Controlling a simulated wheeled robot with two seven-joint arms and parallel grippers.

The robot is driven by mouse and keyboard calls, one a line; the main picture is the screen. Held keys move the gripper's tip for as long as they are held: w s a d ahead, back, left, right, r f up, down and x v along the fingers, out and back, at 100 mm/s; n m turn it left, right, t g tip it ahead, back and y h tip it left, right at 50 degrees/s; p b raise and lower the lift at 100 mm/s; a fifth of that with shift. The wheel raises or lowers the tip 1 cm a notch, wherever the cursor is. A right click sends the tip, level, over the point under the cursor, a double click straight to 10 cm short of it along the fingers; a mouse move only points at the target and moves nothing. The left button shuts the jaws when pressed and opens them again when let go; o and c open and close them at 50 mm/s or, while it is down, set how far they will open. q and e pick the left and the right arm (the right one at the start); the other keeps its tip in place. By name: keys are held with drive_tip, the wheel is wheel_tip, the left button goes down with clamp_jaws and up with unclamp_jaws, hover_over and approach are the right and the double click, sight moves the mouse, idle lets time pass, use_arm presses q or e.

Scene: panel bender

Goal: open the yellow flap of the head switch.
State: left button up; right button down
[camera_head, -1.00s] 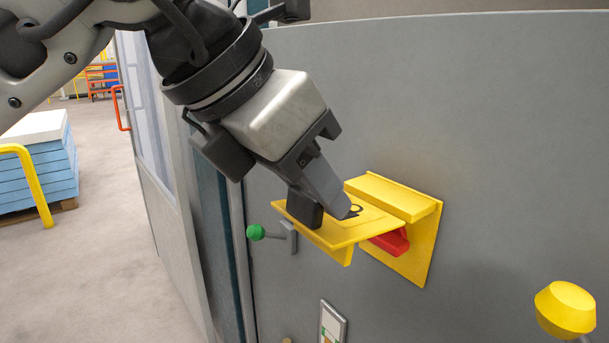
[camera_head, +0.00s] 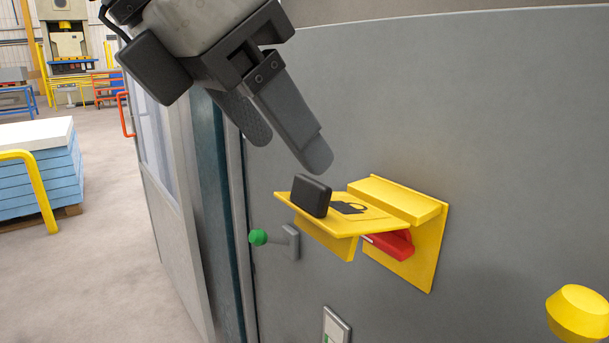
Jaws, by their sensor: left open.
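The yellow flap (camera_head: 350,220) sticks out from its yellow housing (camera_head: 428,245) on the grey machine wall. It stands about level, swung up off the red head switch (camera_head: 388,243), which shows below and behind it. A black block-shaped tab (camera_head: 311,196) stands on the flap's outer end, beside a black padlock mark. My left gripper (camera_head: 289,150) is above the flap, with its two fingers apart and nothing between them. Its fingertips look clear of the flap and the tab. My right gripper is not in view.
A lever with a green knob (camera_head: 258,237) is left of the flap. A yellow knob (camera_head: 577,312) stands out at the lower right. A small panel (camera_head: 336,326) is below. Blue stacked sheets (camera_head: 45,180) and a yellow rail (camera_head: 35,190) are at the far left.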

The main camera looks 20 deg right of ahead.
use_arm(q)
drive_tip(key=v, duration=0.9)
